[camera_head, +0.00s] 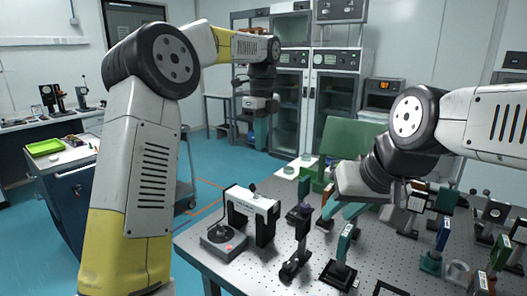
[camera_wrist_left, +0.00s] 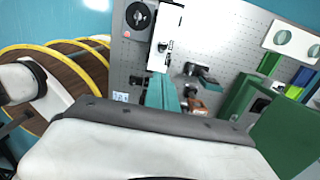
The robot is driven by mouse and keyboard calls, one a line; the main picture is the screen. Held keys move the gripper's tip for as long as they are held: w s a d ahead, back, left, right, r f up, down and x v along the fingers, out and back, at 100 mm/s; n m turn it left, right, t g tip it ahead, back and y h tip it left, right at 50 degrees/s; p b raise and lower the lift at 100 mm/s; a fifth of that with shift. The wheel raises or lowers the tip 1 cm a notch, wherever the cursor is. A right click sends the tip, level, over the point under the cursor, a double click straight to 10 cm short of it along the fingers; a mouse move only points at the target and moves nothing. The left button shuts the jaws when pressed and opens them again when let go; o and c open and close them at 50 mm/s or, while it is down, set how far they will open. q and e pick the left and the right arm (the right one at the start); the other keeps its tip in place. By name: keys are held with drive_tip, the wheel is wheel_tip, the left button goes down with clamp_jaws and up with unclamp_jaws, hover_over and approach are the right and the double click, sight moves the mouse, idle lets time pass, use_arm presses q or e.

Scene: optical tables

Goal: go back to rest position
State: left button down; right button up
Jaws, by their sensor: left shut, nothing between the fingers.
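My left arm rises at the left of the head view and bends over, so that the left gripper (camera_head: 262,130) hangs down at the upper middle, in front of the glass-doored cabinets. In the left wrist view its teal fingers (camera_wrist_left: 163,95) are together with nothing between them. My right arm comes in from the right edge. Its wrist is bent down, and the right gripper (camera_head: 335,212) is low over the optical table (camera_head: 222,262), among the mounts. Its fingertips are partly lost among the parts there, so I cannot tell how far apart they are or whether they touch anything.
A white bridge-shaped device (camera_head: 250,204) and a grey box with a black disc (camera_head: 223,241) stand at the table's left. Several optical mounts (camera_head: 296,252) crowd its middle and right. A green panel (camera_head: 352,138) stands behind. Blue floor (camera_head: 225,160) is open beyond the table.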

use_arm(q)
drive_tip(key=shift+r, duration=0.1)
drive_tip(key=s+a+r+n+t+h, duration=0.1)
drive_tip(key=s+a+r+n+t, duration=0.1)
drive_tip(key=s+a+n, duration=0.35)
drive_tip(key=s+a+r+n+t, duration=0.1)
drive_tip(key=s+a+n, duration=0.2)
drive_tip(key=s+n, duration=0.5)
drive_tip(key=s+a+f+n+t, duration=0.1)
drive_tip(key=s+a+f+n, duration=0.1)
drive_tip(key=s+n, duration=0.3)
drive_tip(key=s+a+f+n+t+h, duration=0.1)
drive_tip(key=s+f+n, duration=0.4)
drive_tip(key=s, duration=0.5)
drive_tip(key=shift+a+f+n+t+h, duration=0.2)
drive_tip(key=shift+a+n+t+h, duration=0.1)
drive_tip(key=shift+a+n+t, duration=0.25)
